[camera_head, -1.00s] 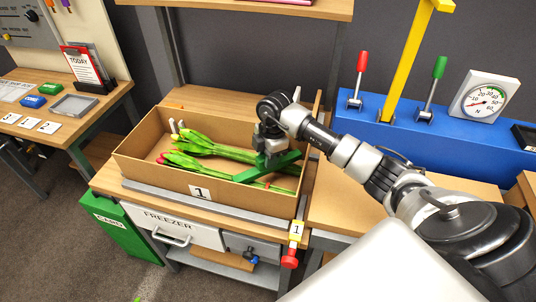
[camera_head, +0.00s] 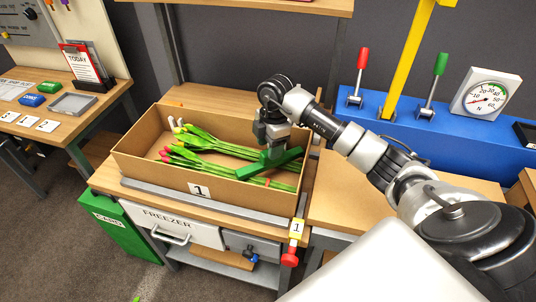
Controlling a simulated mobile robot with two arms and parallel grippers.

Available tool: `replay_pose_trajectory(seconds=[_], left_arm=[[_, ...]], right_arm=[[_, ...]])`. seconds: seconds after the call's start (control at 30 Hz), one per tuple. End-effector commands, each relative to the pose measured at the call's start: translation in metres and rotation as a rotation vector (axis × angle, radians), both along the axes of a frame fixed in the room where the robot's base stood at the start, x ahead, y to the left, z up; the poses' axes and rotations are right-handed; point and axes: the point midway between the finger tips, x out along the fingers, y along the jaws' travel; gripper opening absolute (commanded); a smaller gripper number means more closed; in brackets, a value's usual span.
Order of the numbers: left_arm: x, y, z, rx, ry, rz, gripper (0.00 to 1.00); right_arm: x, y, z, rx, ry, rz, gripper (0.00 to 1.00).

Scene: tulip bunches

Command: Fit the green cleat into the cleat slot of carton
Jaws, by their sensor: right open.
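The open brown carton (camera_head: 150,173) stands on the wooden bench, with a "1" label on its front wall. The green cleat (camera_head: 252,170) is a bar lying slanted across the right part of the carton, over the tulip stems. Its right end is raised near the right wall. I cannot tell whether it is seated in the slot, which I cannot make out. My right gripper (camera_head: 274,151) is open, pointing down right at the cleat's middle and hiding part of it. My left gripper is not in view.
A blue unit (camera_head: 455,139) with red and green levers and a dial gauge (camera_head: 486,95) stands at the right. A red knob (camera_head: 290,257) hangs below the carton's front right corner.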

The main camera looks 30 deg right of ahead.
Motion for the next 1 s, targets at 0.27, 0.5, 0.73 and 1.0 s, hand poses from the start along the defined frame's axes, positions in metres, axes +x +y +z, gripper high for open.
replay_pose_trajectory(seconds=[0.27,0.5,0.73,1.0], left_arm=[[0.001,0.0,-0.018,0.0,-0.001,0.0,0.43],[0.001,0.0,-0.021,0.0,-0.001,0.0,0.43],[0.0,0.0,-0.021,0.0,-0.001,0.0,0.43],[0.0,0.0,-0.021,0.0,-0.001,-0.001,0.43]], right_arm=[[0.0,-0.007,0.058,-0.001,-0.004,0.0,0.54],[-0.001,-0.01,0.082,0.0,0.001,0.0,0.54],[-0.001,-0.01,0.085,0.0,0.001,0.0,0.54],[-0.001,-0.01,0.085,0.0,0.001,0.0,0.54]])
